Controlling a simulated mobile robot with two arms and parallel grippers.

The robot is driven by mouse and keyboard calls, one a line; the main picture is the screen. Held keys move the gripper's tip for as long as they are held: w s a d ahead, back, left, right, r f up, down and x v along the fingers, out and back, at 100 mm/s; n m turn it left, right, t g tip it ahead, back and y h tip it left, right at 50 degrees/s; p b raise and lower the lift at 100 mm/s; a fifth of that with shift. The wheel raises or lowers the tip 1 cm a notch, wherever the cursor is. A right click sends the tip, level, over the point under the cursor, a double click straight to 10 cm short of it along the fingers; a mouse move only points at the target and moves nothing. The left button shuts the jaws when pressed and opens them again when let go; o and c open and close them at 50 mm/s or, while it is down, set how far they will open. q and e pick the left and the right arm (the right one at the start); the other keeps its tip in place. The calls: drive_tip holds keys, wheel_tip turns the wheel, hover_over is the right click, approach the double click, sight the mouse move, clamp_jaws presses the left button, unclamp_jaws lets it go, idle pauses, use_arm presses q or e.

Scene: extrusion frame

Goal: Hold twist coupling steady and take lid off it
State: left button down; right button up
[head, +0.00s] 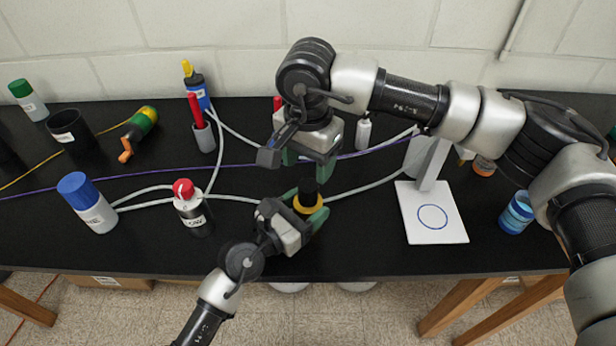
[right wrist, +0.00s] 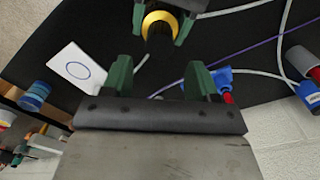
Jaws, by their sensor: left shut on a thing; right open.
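The twist coupling (head: 308,203) is a dark cylinder with a yellow ring, standing roughly upright above the black table. My left gripper (head: 304,209) is shut around it near the ring. The black part above the ring (head: 309,187) may be its lid; the seam is too small to tell. The coupling also shows at the top of the right wrist view (right wrist: 160,22), between the left gripper's green fingers. My right gripper (head: 309,163) is open and empty, just above and behind the coupling. In the right wrist view its fingers (right wrist: 160,80) are apart, with the coupling beyond them.
White and purple cables cross the table (head: 350,255) behind and beside the coupling. A white stand with a blue circle (head: 438,222) is to the right, a blue roll (head: 516,213) beyond it. A red-topped bottle (head: 193,210) and a blue-capped bottle (head: 92,207) stand left.

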sight(308, 185)
drive_tip(key=m, duration=0.6)
drive_tip(key=shift+m, duration=0.4)
drive_tip(key=m, duration=0.8)
drive_tip(key=shift+m, duration=0.3)
drive_tip(key=m, duration=0.4)
drive_tip(key=shift+m, duration=0.3)
drive_tip(key=shift+f, duration=4)
drive_tip(key=c, duration=0.9)
drive_tip(key=n, duration=0.2)
drive_tip(key=shift+n, duration=0.4)
drive_tip(key=shift+c, duration=0.2)
